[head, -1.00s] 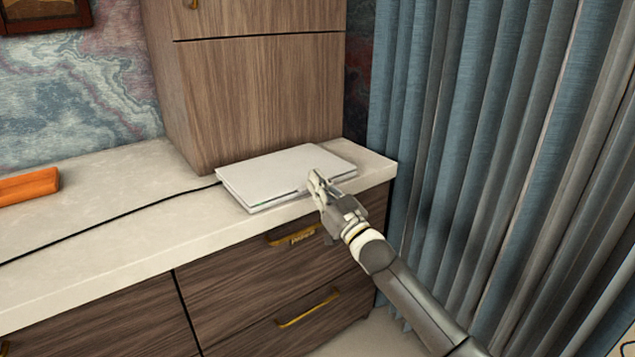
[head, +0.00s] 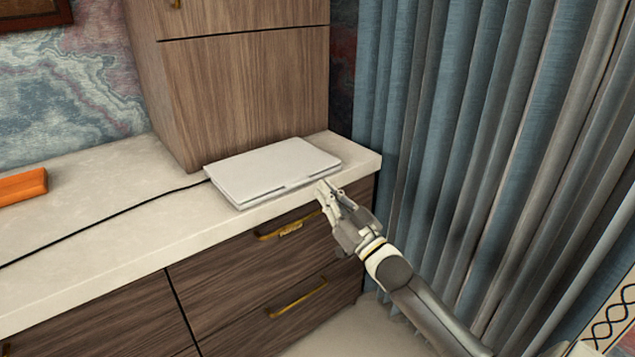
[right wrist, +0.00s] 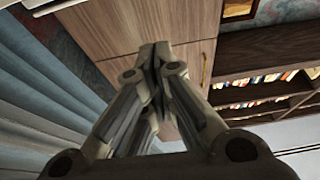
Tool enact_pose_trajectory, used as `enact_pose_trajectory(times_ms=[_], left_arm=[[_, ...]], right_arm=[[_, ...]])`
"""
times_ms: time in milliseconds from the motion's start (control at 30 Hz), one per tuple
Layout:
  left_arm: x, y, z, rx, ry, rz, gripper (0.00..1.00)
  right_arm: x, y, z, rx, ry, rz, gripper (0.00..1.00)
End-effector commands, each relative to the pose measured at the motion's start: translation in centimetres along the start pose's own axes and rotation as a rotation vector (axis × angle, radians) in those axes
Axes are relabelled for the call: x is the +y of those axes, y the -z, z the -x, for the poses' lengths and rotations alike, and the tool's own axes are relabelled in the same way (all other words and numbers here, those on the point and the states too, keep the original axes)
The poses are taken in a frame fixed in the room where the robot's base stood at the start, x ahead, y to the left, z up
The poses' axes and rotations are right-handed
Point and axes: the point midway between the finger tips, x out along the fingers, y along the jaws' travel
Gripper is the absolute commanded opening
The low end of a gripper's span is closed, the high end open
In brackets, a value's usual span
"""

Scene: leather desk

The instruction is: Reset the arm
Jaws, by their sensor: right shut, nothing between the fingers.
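My right gripper (head: 328,190) is shut and empty. In the head view it is at the front edge of the counter, just in front of the right front corner of a closed white laptop (head: 272,170). I cannot tell whether it touches the laptop or the counter. In the right wrist view the gripper's fingers (right wrist: 155,50) meet at their tips, with a wooden cabinet behind them. My right arm reaches in from the lower right. My left gripper is not in view.
The pale counter (head: 110,240) has drawers with brass handles (head: 298,297) below it. A black cable (head: 120,213) runs left from the laptop. An orange object (head: 22,186) lies at the left. A wooden cabinet (head: 240,95) stands behind. Blue-grey curtains (head: 480,130) hang at the right.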

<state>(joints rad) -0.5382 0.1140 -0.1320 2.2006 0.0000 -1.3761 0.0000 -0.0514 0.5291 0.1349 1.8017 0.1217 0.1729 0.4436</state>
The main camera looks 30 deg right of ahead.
Motion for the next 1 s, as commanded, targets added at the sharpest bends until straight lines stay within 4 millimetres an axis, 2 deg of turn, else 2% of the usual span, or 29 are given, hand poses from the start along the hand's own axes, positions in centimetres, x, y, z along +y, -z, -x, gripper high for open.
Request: enact_pose_trajectory(times_ms=[267, 367, 467, 533, 667, 800, 867, 900, 1000], left_arm=[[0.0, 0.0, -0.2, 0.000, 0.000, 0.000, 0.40], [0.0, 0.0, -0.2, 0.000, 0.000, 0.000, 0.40], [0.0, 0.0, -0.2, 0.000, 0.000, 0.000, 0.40], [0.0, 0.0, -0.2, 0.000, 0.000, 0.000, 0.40], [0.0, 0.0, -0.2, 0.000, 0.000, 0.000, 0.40], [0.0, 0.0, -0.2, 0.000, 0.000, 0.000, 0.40], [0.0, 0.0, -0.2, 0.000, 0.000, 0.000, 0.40], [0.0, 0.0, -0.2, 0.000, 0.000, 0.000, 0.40], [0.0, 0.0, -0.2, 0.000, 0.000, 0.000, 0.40]], right_arm=[[0.0, 0.1, 0.7, 0.001, -0.001, 0.000, 0.00], [-0.2, -0.5, 0.9, -0.019, -0.005, -0.001, 0.00], [-1.1, -3.0, 1.9, -0.104, -0.023, -0.002, 0.00], [-2.1, -5.9, 3.3, -0.209, -0.044, 0.000, 0.00], [-5.0, -12.2, 7.7, -0.467, -0.076, 0.013, 0.00], [-8.6, -17.8, 14.1, -0.759, -0.085, 0.032, 0.00], [-10.2, -19.6, 17.2, -0.882, -0.080, 0.040, 0.00], [-11.3, -20.6, 19.4, -0.965, -0.074, 0.044, 0.00], [-13.9, -22.2, 24.6, -1.154, -0.050, 0.057, 0.00]])
